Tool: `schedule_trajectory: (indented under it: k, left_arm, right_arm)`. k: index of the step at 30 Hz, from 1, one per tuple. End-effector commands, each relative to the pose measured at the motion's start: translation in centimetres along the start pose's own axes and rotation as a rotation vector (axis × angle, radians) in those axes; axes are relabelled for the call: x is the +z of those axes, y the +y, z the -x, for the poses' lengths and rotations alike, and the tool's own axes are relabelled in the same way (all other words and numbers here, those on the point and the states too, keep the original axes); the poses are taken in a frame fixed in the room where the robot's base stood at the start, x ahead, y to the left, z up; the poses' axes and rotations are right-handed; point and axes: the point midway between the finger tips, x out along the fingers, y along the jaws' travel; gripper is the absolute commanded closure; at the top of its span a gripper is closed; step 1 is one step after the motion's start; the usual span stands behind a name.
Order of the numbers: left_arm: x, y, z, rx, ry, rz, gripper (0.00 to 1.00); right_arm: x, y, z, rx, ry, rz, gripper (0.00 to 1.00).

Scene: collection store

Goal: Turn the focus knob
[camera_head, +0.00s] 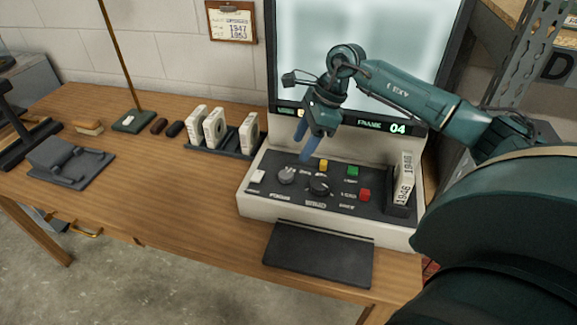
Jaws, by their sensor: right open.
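The focus knob (286,175) is a round grey knob on the black sloping control panel (262,196) of a cream-coloured reader, above a label that appears to read FOCUS. My right gripper (302,149) has blue fingers pointing down, and it is open with nothing visible between them. In the head view it is just above and slightly right of the knob; I cannot tell the exact gap, but the fingers do not appear to be around it. My left gripper is not in view.
A black knob (319,186), yellow (323,164), green (352,171) and red (364,195) buttons share the panel. White boxed reels (214,128) stand in a rack left of the reader. A dark plate (318,255) lies in front. The wooden table's left front (150,200) is clear.

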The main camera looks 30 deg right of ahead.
Motion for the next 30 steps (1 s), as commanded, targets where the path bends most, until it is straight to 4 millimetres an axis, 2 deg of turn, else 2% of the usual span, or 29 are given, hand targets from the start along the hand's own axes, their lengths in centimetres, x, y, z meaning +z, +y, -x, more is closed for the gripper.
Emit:
schedule_trajectory:
  k: [6,12,18,25,30]
  left_arm:
    - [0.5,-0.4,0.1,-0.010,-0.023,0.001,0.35]
    - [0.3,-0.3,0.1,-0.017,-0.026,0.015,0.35]
    - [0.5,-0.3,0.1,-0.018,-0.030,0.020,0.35]
    - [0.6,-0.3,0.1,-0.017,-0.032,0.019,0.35]
    - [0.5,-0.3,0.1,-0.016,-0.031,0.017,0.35]
  right_arm:
    - [0.2,0.1,-4.7,0.006,-0.003,0.000,0.47]
    - [0.1,0.1,-7.6,0.003,-0.003,-0.001,0.47]
    - [0.1,0.1,-8.8,0.001,-0.003,0.000,0.47]
    - [0.1,0.1,-8.8,0.001,-0.003,0.000,0.47]
    - [0.1,0.1,-8.8,0.001,-0.003,0.000,0.59]
